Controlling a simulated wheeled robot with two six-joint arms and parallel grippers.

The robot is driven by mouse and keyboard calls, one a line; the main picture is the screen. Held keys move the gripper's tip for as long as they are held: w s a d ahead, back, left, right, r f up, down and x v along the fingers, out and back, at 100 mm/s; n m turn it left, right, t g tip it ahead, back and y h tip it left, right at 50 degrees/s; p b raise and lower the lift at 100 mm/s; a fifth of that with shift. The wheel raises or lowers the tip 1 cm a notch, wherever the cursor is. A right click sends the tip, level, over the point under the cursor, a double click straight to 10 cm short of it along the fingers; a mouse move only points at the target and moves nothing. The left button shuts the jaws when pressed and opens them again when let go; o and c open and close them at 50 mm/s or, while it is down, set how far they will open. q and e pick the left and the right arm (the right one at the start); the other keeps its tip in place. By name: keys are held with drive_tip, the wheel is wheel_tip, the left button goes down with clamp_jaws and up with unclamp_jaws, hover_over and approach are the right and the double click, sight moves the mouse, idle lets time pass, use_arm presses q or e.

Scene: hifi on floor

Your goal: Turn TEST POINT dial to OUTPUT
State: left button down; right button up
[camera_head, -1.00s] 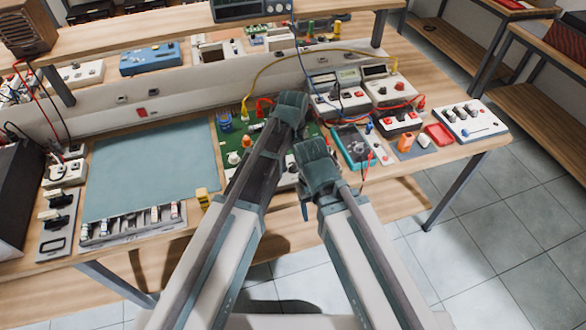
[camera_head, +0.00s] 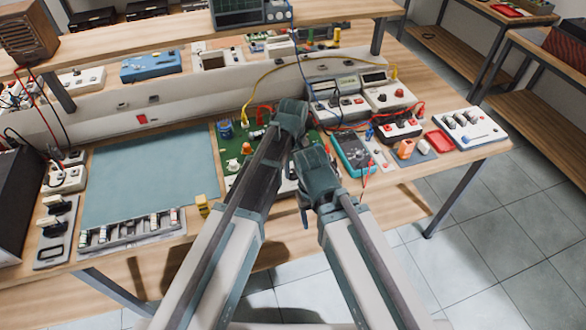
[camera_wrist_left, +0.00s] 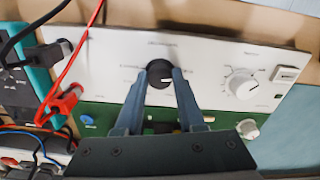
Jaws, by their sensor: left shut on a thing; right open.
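A round black dial (camera_wrist_left: 159,75) with a white pointer mark sits on a white panel (camera_wrist_left: 205,60) in the left wrist view. The lettering around it is too blurred to read. My left gripper (camera_wrist_left: 160,80) has a finger on each side of the dial and is shut on it. In the head view my left gripper (camera_head: 290,112) is over the green circuit board (camera_head: 232,158), and its arm hides the dial. My right gripper (camera_head: 313,172) is open, in front of the left one near the bench's front edge, its fingers hard to make out.
A white knob (camera_wrist_left: 242,84) and a red clip lead (camera_wrist_left: 62,100) flank the dial in the left wrist view. A teal meter (camera_head: 352,152) lies right of my grippers. A blue-green mat (camera_head: 150,175) is clear at the left. Wires cross the bench behind.

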use_arm(q)
drive_tip(key=m, duration=0.7)
drive_tip(key=shift+m, duration=0.3)
drive_tip(key=m, duration=0.4)
drive_tip(key=shift+m, duration=2)
drive_tip(key=c, duration=0.5)
unclamp_jaws()
